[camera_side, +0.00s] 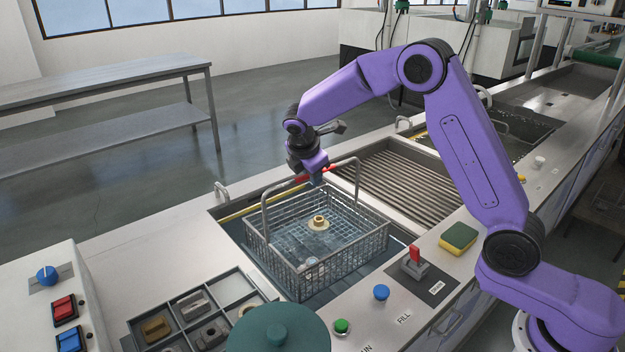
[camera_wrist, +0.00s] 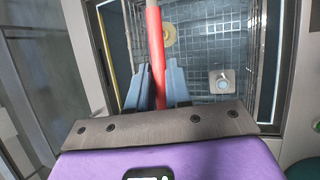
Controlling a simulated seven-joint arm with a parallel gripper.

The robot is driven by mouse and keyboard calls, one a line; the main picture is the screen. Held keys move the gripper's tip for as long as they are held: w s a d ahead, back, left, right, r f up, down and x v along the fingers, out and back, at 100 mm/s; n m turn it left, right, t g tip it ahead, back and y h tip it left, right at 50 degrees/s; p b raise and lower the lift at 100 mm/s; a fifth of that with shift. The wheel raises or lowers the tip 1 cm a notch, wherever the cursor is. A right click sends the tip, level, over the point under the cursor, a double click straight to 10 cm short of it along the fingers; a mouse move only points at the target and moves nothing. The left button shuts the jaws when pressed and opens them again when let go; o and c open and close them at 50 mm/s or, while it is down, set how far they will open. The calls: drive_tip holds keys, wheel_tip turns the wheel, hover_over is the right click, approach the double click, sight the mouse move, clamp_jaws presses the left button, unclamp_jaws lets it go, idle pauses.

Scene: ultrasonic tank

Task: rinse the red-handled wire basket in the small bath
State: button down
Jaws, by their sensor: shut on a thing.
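The wire basket (camera_side: 375,250) has a tall wire bail with a red grip (camera_side: 302,178). It is at the near tank (camera_side: 232,226), level; I cannot tell whether it rests on the floor or hangs. Inside it lie a brass flanged part (camera_side: 318,223) and a pale metal part (camera_side: 313,266). My gripper (camera_side: 316,176) is shut on the red grip from above. In the wrist view the grip (camera_wrist: 155,45) runs between the two blue-grey fingers (camera_wrist: 158,85), with the brass part (camera_wrist: 170,34) and metal part (camera_wrist: 222,82) below.
A ribbed drainboard (camera_side: 395,180) lies between the near tank and a farther bath (camera_side: 515,128). The front ledge carries a red DRAIN lever (camera_side: 415,256), blue FILL button (camera_side: 381,292), green button (camera_side: 341,326) and sponge (camera_side: 458,237). A parts tray (camera_side: 225,292) and green lid (camera_side: 278,330) stand nearest.

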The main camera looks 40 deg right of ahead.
drive_tip(key=shift+r, duration=5)
idle(2.7)
